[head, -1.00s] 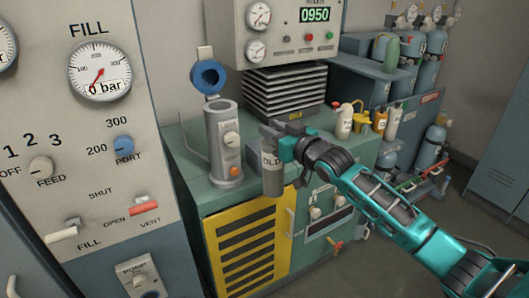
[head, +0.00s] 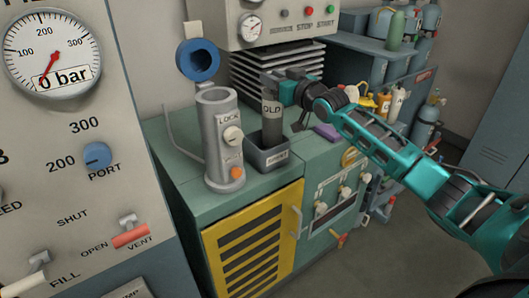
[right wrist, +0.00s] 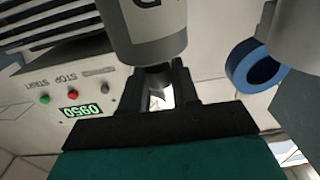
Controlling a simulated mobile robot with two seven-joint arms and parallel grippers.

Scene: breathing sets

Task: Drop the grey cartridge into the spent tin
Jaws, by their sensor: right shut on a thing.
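The grey cartridge (head: 272,116), marked OLD, is upright in my right gripper (head: 283,84), which is shut on its top end. In the head view the cartridge stands over the dark spent tin (head: 268,161) on the green bench. Its lower end is at the tin's opening; I cannot tell whether it touches the bottom. In the right wrist view the cartridge (right wrist: 145,30) fills the top middle, between the fingers (right wrist: 158,98). My left gripper is not in view.
A grey cylinder housing (head: 215,140) marked LOCK stands left of the tin, with a blue ring cap (head: 197,61) raised behind it. A purple block (head: 326,132) lies right of the tin. Bottles (head: 385,104) stand further right. The bench front left is clear.

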